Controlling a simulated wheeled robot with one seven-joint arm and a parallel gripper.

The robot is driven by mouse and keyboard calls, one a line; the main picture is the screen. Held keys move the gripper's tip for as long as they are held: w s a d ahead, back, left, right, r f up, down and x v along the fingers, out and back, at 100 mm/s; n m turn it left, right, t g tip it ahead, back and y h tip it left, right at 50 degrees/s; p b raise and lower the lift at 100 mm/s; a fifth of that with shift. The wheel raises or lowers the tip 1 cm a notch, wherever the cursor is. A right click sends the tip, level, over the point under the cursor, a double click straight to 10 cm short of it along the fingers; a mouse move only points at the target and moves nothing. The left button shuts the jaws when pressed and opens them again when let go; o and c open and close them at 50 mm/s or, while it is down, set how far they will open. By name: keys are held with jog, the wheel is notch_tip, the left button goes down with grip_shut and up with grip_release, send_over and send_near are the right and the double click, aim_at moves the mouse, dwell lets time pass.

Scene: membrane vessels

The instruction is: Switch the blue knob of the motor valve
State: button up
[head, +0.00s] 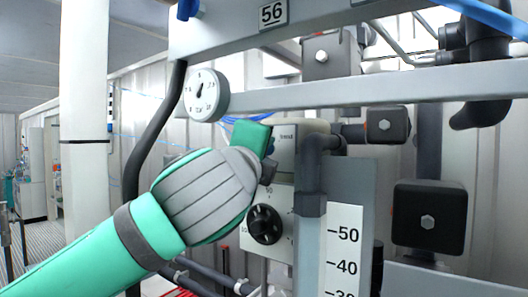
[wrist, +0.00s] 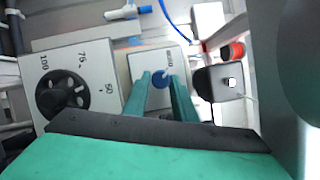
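The blue knob (wrist: 161,81) sits on the light grey face of the motor valve box (wrist: 140,63), seen in the wrist view. In the head view the valve box (head: 286,146) shows with its "trend" label, and my gripper hides most of the knob. My gripper (wrist: 161,76) has its two green fingers parted, one at each side of the knob, with the tips close to the box face. I cannot tell whether either finger touches the knob. In the head view my gripper (head: 266,145) reaches the box from the left.
A black dial with a number scale (head: 265,224) sits below the valve box; it is on the left in the wrist view (wrist: 62,93). A grey vertical pipe (head: 311,185) stands close on the right. A round gauge (head: 206,95) and a horizontal rail (head: 390,90) are above.

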jog(key=o, duration=0.3)
jog(key=shift+a, duration=0.1)
jog(key=v, duration=1)
jog(key=shift+s+a, duration=0.1)
jog(key=shift+s, duration=0.25)
jog(key=shift+f, duration=0.1)
